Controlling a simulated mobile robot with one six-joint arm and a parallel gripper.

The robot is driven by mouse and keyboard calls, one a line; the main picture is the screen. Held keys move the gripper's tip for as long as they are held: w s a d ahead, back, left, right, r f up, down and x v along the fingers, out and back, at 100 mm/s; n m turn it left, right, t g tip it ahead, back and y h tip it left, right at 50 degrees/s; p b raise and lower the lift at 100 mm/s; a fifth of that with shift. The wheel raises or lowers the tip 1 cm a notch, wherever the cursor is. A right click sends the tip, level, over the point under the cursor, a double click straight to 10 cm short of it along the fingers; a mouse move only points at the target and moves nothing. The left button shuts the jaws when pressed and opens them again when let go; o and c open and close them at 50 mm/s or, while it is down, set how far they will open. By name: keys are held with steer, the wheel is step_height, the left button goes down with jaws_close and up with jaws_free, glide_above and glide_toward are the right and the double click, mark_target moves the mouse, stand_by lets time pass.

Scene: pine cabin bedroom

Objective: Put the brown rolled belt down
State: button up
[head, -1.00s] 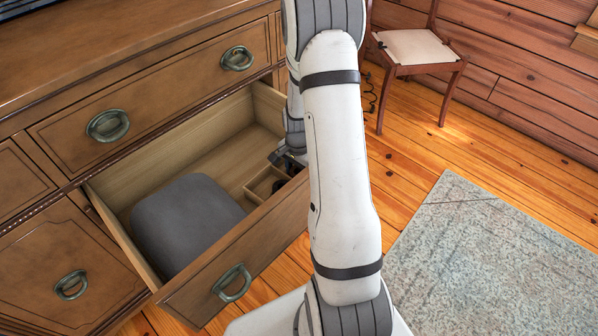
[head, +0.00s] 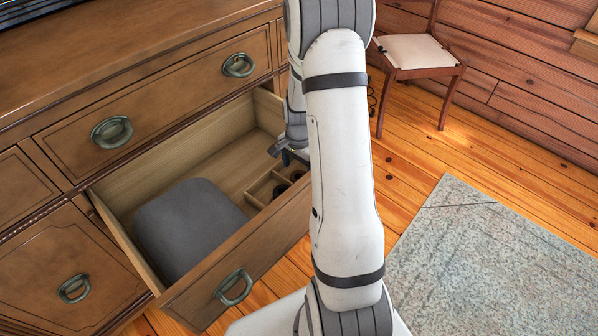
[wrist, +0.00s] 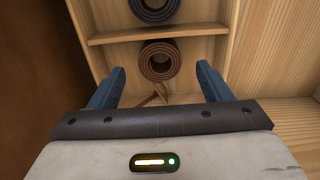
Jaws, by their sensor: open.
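A dark grey rolled belt (wrist: 155,7) lies in the neighbouring compartment, past a thin divider (wrist: 150,34). My gripper (wrist: 160,70) is open, its blue fingers spread wide on either side of the brown belt's near edge in the wrist view. It appears clear of the belt, with nothing between its fingers. In the head view my gripper (head: 284,150) is above the drawer's right end, partly hidden by my arm.
A grey folded or cushion-like item (head: 188,228) fills the drawer's left part. The drawer front (head: 245,265) and side walls stand up around it. A chair (head: 418,52) and a pale rug (head: 490,265) are to the right.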

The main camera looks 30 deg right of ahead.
mark_target(299, 177)
steer(key=s+a+r+n+p, duration=0.1)
steer(key=s+a+r+n, duration=0.25)
steer(key=r, duration=0.55)
steer(key=s+a+r+n+p, duration=0.1)
steer(key=s+a+r+n, duration=0.2)
steer(key=r, duration=0.5)
steer(key=s+a+r+n, duration=0.2)
steer(key=s, duration=0.2)
steer(key=s+a+r+n, duration=0.2)
steer(key=s, duration=0.2)
steer(key=s+a+r+n+t, duration=0.1)
steer(key=s+a+r+n, duration=0.1)
steer(key=s+a+n, duration=0.1)
steer(key=shift+s+a+r, duration=0.1)
steer(key=shift+s+r, duration=0.05)
steer(key=shift+s, duration=0.45)
